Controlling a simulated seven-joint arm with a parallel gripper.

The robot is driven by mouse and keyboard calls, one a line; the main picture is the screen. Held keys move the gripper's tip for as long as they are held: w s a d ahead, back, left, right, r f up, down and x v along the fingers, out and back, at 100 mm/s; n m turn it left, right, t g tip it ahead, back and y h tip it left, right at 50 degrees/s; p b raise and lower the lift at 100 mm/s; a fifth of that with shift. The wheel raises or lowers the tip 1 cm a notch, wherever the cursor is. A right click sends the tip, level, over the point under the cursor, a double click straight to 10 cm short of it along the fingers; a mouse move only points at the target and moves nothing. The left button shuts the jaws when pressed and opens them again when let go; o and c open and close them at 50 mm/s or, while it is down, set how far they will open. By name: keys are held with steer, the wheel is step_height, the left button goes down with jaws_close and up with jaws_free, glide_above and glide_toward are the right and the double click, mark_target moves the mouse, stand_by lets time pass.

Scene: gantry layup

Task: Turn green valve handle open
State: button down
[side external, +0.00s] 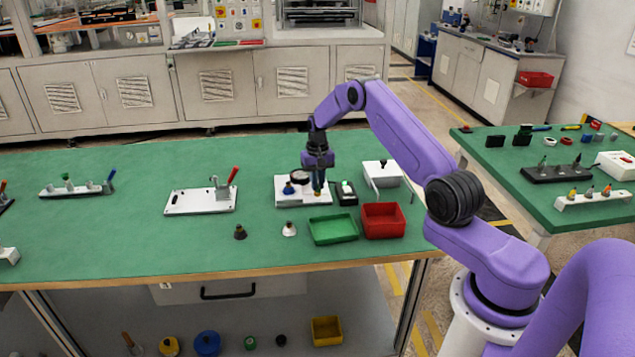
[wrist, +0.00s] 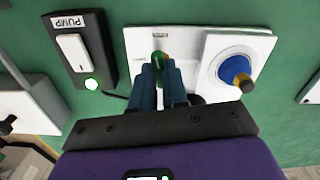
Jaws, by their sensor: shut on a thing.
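In the side external view my gripper (side external: 318,188) points down over the white panel (side external: 290,200). My fingers hide most of the handle and its base there, so I cannot tell its angle.
A round blue knob (wrist: 234,69) sits beside the handle on a raised white plate. A black PUMP box (wrist: 80,50) with a white rocker switch and lit green lamp stands on the other side. Green (side external: 333,230) and red trays (side external: 383,220) lie in front.

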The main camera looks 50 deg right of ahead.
mark_target(318, 185)
steer(key=shift+m, duration=1)
steer(key=c, duration=1.1)
jaws_free()
steer(key=shift+c, duration=0.2)
step_height(318, 185, up, 17)
steer(key=shift+r, duration=0.2)
